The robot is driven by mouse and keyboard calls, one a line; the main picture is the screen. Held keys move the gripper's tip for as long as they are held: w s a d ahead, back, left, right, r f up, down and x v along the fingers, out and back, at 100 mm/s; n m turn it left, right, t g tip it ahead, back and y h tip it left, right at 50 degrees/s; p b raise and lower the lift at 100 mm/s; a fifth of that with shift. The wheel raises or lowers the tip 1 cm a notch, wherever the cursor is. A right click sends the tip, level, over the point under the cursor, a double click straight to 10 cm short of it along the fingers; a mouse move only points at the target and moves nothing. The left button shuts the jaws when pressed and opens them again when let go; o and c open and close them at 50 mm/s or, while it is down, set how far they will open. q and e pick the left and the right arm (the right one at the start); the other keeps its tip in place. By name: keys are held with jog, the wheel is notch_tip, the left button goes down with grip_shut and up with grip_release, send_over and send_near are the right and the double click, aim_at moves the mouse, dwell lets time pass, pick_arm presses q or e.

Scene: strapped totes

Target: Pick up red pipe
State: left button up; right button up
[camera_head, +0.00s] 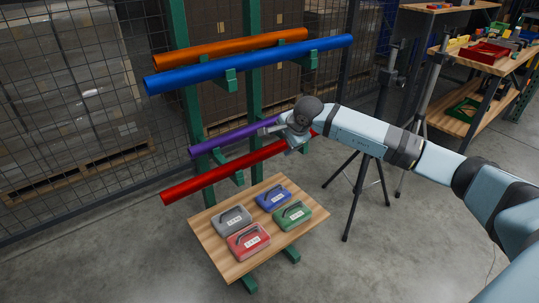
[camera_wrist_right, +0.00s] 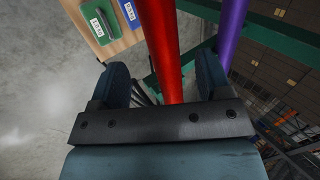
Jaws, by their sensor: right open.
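The red pipe (camera_head: 225,174) lies on the lowest front arms of a green rack, tilted up to the right in the head view. My right gripper (camera_head: 281,138) is near the pipe's right end, fingers apart. In the right wrist view the red pipe (camera_wrist_right: 162,40) runs between the two open fingers (camera_wrist_right: 162,66), with a visible gap to the left finger. The fingers hold nothing. My left gripper is in neither view.
A purple pipe (camera_head: 235,136) lies just behind the red one, close to the gripper. Blue (camera_head: 250,63) and orange (camera_head: 230,48) pipes rest higher on the green rack (camera_head: 176,30). A wooden table (camera_head: 217,251) with several small cases stands below. A black tripod (camera_head: 357,185) stands right.

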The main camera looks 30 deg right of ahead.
aim_at(278, 146)
jog(key=shift+w+f, duration=0.35)
jog(key=shift+f, duration=0.2)
jog(key=b+x, duration=0.2)
jog(key=x, duration=0.2)
jog(key=shift+w+a+f, duration=0.1)
jog(key=shift+w+f, duration=0.05)
jog(key=shift+w, duration=0.15)
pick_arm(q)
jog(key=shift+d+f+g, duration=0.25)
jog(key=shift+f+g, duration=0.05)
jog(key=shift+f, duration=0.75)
pick_arm(e)
grip_shut()
